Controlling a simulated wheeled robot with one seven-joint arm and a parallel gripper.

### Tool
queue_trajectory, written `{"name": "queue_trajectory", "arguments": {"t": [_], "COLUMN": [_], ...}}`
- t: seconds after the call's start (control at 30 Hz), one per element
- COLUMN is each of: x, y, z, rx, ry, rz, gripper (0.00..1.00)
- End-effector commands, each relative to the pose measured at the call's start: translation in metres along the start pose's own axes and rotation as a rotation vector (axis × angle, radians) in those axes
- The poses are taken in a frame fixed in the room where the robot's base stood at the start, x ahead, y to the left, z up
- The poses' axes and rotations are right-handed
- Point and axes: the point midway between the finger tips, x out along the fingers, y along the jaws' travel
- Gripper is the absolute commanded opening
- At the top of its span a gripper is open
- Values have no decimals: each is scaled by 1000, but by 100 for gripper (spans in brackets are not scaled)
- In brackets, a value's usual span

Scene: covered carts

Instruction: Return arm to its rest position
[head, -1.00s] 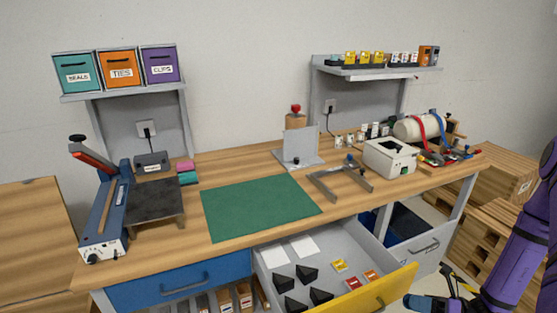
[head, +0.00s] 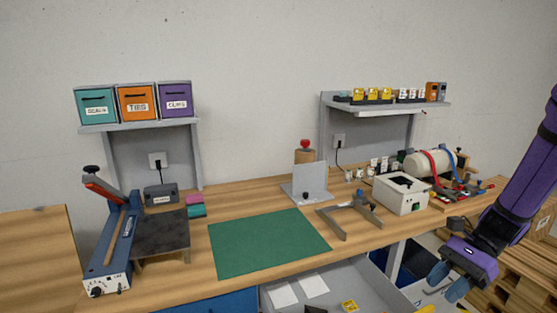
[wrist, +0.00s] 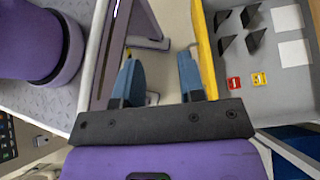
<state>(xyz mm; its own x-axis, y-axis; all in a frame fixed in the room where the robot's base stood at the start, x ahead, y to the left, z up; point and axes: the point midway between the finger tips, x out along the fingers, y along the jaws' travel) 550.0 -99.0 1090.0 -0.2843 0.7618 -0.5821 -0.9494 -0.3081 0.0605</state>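My purple arm (head: 520,180) comes in from the right edge of the head view and slants down to the left. My gripper (head: 446,284) is at its lower end, in front of the workbench's right part and to the right of the open drawer (head: 375,285). In the wrist view my gripper (wrist: 160,72) has its two blue fingers apart with nothing between them. The yellow drawer front (wrist: 205,55) lies just right of the fingers in that view. The gripper appears clear of the drawer, though the exact gap cannot be told.
The wooden workbench (head: 265,195) carries a green mat (head: 268,243), a blue sealer (head: 112,255), a white box-shaped machine (head: 402,195) and a grey clamp frame (head: 352,212). The drawer holds black dividers (wrist: 250,15) and small red and yellow cards (wrist: 258,79). Wooden pallets (head: 515,275) stand at right.

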Motion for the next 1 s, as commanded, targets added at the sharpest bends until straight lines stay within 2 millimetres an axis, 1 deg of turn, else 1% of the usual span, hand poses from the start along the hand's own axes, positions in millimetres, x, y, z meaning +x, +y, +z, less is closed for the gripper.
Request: {"name": "queue_trajectory", "arguments": {"t": [0.03,0.3,0.67,1.0], "x": [-4,-21,-40,-57], "y": [2,16,43,76], "z": [12,60,120,171], "rx": [-52,-325,-685,-1014], "ry": [47,286,604,909], "rz": [11,77,159,221], "gripper": [37,37,37,37]}}
